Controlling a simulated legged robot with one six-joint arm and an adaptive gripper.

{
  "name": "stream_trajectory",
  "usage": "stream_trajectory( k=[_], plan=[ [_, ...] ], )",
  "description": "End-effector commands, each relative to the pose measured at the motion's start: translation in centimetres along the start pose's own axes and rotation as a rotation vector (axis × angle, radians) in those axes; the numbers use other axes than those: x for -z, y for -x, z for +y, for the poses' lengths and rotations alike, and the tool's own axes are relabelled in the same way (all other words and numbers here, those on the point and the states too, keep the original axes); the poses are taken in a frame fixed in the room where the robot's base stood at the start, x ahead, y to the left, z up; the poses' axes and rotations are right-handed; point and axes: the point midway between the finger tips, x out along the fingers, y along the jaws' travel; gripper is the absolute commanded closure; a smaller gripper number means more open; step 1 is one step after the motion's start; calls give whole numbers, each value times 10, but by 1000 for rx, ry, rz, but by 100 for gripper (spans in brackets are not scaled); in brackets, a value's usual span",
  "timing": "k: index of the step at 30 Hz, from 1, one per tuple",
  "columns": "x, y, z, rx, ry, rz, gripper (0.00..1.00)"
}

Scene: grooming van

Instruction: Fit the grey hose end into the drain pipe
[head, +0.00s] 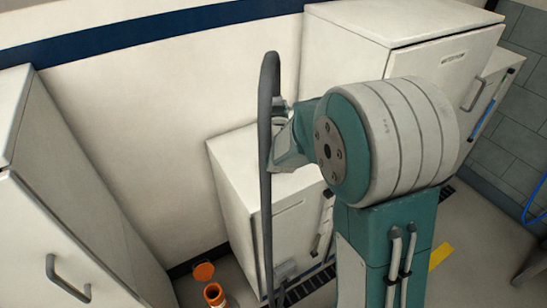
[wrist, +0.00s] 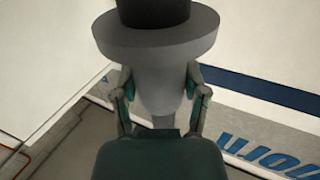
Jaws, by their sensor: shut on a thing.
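The grey hose (head: 266,200) hangs beside my gripper (head: 281,112) in the head view, bent over at its top and running down toward the floor. In the wrist view my gripper (wrist: 158,82) is shut on the grey hose end (wrist: 158,58), a light grey body with a wide collar and a dark part above it. One finger presses on each side of the body, below the collar. The orange drain pipe (head: 214,297) stands open at the floor, low in the head view, well below my gripper. The tip of the hose end is not clear in the head view.
An orange cap (head: 204,271) is beside the pipe, near the wall. A white cabinet (head: 45,190) stands at left, and a low white cabinet (head: 240,165) stands right of the pipe. A taller white cabinet (head: 350,50) is behind my arm. A yellow floor mark (head: 441,256) lies at right.

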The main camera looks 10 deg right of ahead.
Motion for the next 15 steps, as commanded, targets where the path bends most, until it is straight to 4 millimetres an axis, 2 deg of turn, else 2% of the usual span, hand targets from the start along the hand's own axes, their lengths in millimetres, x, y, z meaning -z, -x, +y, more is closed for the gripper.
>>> stream_trajectory(
  k=[8,15],
  plan=[
    [-1,-1,0,0,0,0,100],
    [-40,-1,0,1,2,-5,100]
  ],
)
